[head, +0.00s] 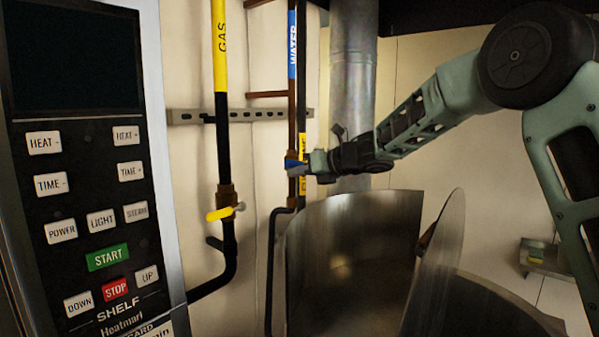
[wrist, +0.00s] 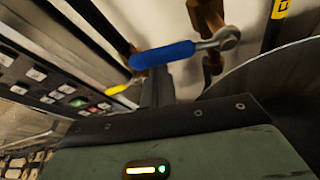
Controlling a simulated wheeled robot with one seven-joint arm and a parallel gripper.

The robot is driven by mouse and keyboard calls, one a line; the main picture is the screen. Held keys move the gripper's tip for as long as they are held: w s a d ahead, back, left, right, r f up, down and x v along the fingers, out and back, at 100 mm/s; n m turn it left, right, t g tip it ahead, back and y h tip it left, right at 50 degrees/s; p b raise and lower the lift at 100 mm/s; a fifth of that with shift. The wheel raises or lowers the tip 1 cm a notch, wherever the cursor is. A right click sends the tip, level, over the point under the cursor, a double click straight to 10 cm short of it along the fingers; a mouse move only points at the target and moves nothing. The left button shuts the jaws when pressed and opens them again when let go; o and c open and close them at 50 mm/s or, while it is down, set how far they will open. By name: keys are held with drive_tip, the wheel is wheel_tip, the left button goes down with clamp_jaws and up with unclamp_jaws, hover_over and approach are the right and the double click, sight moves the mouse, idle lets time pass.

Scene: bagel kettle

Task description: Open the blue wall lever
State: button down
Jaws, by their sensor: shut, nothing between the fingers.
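The blue wall lever (head: 291,164) sits on the brown water pipe, below a blue WATER label. It also shows large in the wrist view (wrist: 162,54), reaching left from a metal pivot, roughly crosswise to the pipe. My gripper (head: 307,166) is right at the lever in the head view, its tip overlapping it. It is shut and holds nothing. In the wrist view a dark finger stands just below the blue handle; I cannot tell whether it touches. The fingertips are partly hidden there.
A yellow lever (head: 220,213) sits on the black GAS pipe (head: 224,140) to the left. An oven control panel (head: 90,190) fills the left side. A large metal kettle (head: 350,250) with a raised lid (head: 437,262) stands below my arm. A metal rail (head: 190,116) crosses the wall.

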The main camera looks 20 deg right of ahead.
drive_tip(key=w+d+r+m+y, duration=0.1)
drive_tip(key=d+r+m+y, duration=0.1)
drive_tip(key=m, duration=0.3)
drive_tip(key=w+d+r+m+y+p, duration=0.1)
drive_tip(key=w+d+r+m+y, duration=0.1)
drive_tip(key=r+m, duration=0.3)
drive_tip(key=shift+w+d+r+m+y, duration=0.15)
drive_tip(key=shift+w+d+m+y, duration=0.05)
drive_tip(key=shift+d+m+y, duration=0.35)
idle(0.7)
